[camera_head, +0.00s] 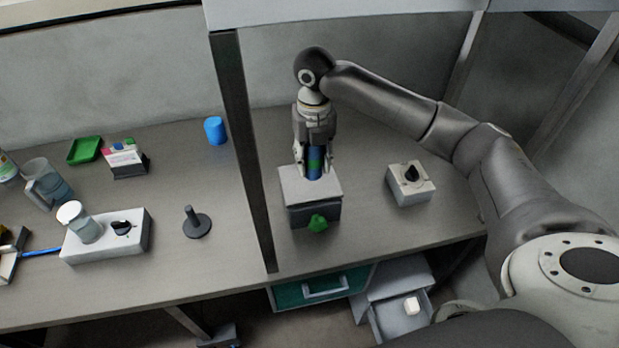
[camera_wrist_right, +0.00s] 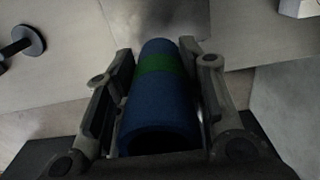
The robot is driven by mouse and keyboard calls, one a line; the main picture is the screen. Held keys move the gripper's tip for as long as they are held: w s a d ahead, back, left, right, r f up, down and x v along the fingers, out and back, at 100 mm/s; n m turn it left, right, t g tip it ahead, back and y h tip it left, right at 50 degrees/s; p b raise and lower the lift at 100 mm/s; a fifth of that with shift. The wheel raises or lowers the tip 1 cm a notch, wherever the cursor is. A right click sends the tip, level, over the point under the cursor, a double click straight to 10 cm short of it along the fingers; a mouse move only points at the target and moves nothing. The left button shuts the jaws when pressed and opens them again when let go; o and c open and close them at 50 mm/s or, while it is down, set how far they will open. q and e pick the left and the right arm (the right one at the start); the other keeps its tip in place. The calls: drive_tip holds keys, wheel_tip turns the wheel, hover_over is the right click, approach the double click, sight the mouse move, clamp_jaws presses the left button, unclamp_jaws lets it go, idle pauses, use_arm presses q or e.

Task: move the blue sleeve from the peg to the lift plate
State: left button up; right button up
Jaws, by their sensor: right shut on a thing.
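The blue sleeve (camera_head: 315,169), with a green band, is held upright between the fingers of my right gripper (camera_head: 314,163). The sleeve fills the space between the fingers in the right wrist view (camera_wrist_right: 158,100). It is over the pale lift plate (camera_head: 303,195), which tops a dark box. I cannot tell whether its lower end touches the plate. The black peg (camera_head: 197,222) stands bare on its round base, left of the post; it also shows in the wrist view (camera_wrist_right: 22,42). My left gripper is not in view.
A dark upright post (camera_head: 242,150) stands between peg and lift. A green knob (camera_head: 317,223) is on the lift's front. A white box with a black knob (camera_head: 410,184) stands to the right. A blue cup (camera_head: 215,131) stands behind the peg.

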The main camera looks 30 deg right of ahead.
drive_tip(key=f+n+p, duration=0.1)
drive_tip(key=f, duration=0.1)
drive_tip(key=w+f+n+p, duration=0.1)
drive_tip(key=f, duration=0.1)
drive_tip(key=f+n+p, duration=0.1)
drive_tip(key=f, duration=0.2)
drive_tip(key=shift+w+d+p, duration=0.15)
drive_tip(key=shift+d+p, duration=0.1)
drive_tip(key=shift+p, duration=0.1)
drive_tip(key=shift+f, duration=0.3)
drive_tip(key=shift+f, duration=0.15)
drive_tip(key=o, duration=1.1)
